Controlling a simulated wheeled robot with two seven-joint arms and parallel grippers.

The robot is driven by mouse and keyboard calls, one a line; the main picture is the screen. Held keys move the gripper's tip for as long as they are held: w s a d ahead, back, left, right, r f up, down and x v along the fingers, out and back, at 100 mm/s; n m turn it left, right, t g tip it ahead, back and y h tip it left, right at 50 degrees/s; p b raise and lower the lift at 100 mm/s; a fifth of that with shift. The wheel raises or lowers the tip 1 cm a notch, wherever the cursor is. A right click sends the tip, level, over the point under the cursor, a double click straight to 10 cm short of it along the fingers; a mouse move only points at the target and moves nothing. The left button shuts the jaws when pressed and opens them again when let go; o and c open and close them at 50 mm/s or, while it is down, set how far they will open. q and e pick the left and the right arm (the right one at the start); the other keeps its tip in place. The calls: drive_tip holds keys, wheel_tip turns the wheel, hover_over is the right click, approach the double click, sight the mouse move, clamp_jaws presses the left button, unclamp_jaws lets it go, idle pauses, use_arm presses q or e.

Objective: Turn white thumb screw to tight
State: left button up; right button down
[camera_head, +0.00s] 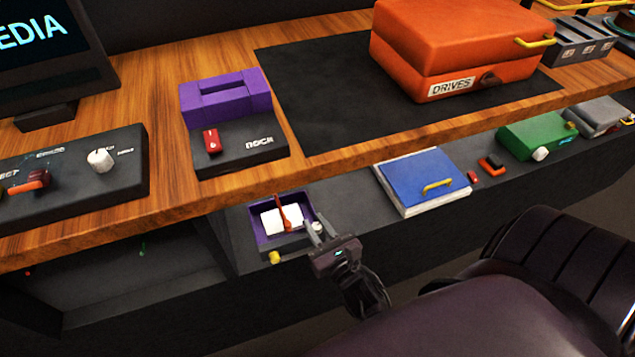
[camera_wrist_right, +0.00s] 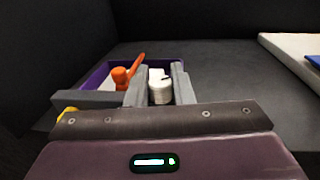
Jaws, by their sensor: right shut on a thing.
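The white thumb screw (camera_head: 317,227) is at the right front corner of a purple tray-like unit (camera_head: 257,236) on the lower shelf. In the right wrist view the ribbed white screw (camera_wrist_right: 160,91) stands between my two grey fingers. My right gripper (camera_head: 317,233) is shut on it, and the fingers cover its sides. A dark mark shows near the top of the screw. My left gripper is in neither view.
An orange tool (camera_head: 284,212) leans over white pieces in the purple unit. A yellow knob (camera_head: 274,257) is at its left front. A blue binder (camera_head: 415,178) lies to the right. The wooden desk edge (camera_head: 330,160) overhangs behind.

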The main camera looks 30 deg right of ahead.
drive_tip(key=shift+a+r+m+h+p, duration=0.1)
drive_tip(key=shift+a+m+h+p, duration=0.15)
drive_tip(key=shift+m+h+p, duration=0.75)
drive_tip(key=m+g+h+p, duration=0.1)
drive_tip(key=h, duration=0.1)
drive_tip(key=m+g+h, duration=0.1)
drive_tip(key=h, duration=0.2)
drive_tip(key=shift+m+p, duration=0.4)
drive_tip(key=m+g+h, duration=0.2)
drive_tip(key=h, duration=0.1)
drive_tip(key=shift+w, duration=0.1)
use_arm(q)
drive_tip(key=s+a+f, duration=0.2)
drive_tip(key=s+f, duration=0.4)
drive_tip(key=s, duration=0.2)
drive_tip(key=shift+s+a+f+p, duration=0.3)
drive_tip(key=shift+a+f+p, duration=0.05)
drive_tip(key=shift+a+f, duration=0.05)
use_arm(e)
drive_tip(key=shift+m+g+h, duration=0.9)
drive_tip(key=shift+g, duration=0.1)
drive_tip(key=shift+d, duration=0.1)
drive_tip(key=c, duration=1.3)
unclamp_jaws()
drive_tip(key=shift+f, duration=0.2)
